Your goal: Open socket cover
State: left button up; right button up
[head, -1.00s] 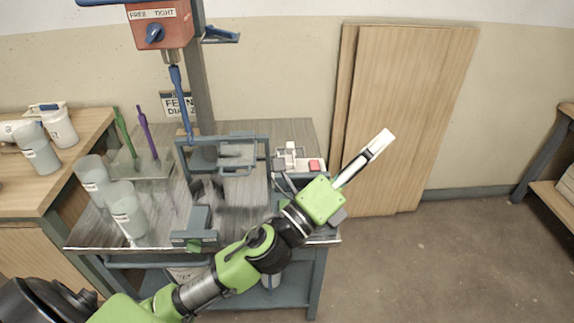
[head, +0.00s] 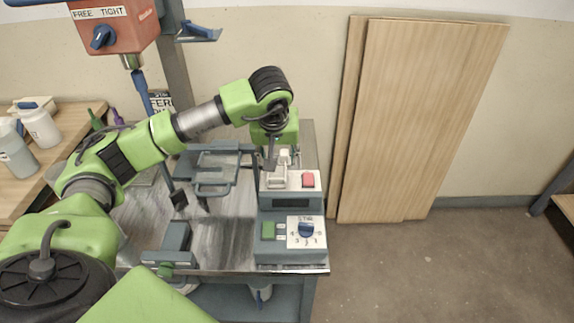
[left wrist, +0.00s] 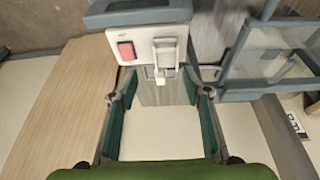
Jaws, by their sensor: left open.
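The socket cover, a small pale flap in a white frame, shows on the grey control box (head: 266,203) in the head view (head: 277,180) and the left wrist view (left wrist: 165,52). It sits beside a red switch (head: 308,180). Whether the flap is lifted is too small to tell. My left gripper (head: 271,160) points down over the far end of the box, by the cover. In the left wrist view its two fingers (left wrist: 160,95) are spread wide with nothing between them, and the cover lies just beyond their tips. My right gripper is not in view.
A dial (head: 306,230) and a green button (head: 268,230) are on the box's near end. A dark metal frame (head: 213,165) stands left of the box, and a grey clamp-like block (head: 172,243) is nearer. Wood panels (head: 420,120) lean on the wall at right.

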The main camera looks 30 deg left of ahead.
pick_arm(q)
jog(key=a, duration=0.1)
send_near(276, 178)
jog(key=p+x, duration=0.1)
jog(key=x, duration=0.6)
jog(key=shift+w+f, duration=0.2)
jog(key=shift+f, duration=0.15)
jog(key=shift+a+f, duration=0.1)
jog(key=shift+f, duration=0.15)
jog(key=shift+w+f, duration=0.15)
jog(key=shift+c, duration=0.3)
grip_shut()
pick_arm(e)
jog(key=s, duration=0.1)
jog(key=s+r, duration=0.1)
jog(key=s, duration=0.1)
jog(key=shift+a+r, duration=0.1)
